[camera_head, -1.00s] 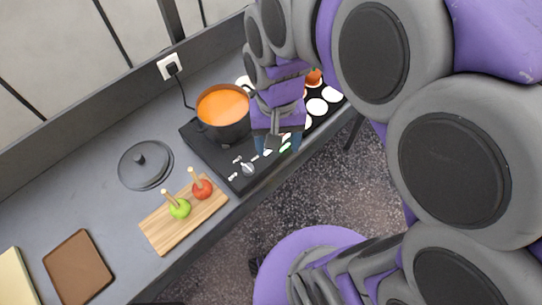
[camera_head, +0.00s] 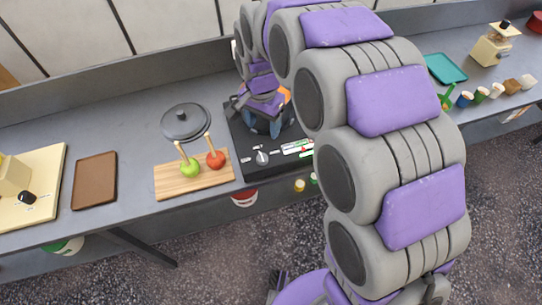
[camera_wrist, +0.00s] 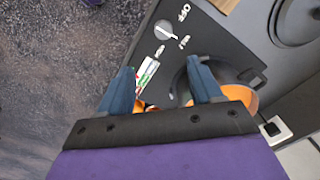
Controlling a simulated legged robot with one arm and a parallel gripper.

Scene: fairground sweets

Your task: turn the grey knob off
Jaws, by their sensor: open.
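The grey knob (camera_head: 262,158) sits at the front left of the black hot plate (camera_head: 245,172). In the wrist view the grey knob (camera_wrist: 165,29) carries a white pointer line, with white labels around it; one reads OFF. The pointer appears turned away from OFF, towards another label too small to read. My gripper (camera_head: 262,127) is over the hot plate, behind the knob and apart from it. In the wrist view my gripper (camera_wrist: 160,66) has its two blue fingers spread with nothing held between them. The pot with orange contents (camera_wrist: 247,98) is mostly hidden by my gripper.
A wooden board (camera_head: 168,185) with a green apple (camera_head: 190,168) and a red apple (camera_head: 215,160) on sticks lies left of the hot plate. A dark lid (camera_head: 186,121) lies behind it. A wall socket (camera_wrist: 274,130) shows near the pot. A brown tray (camera_head: 95,181) lies further left.

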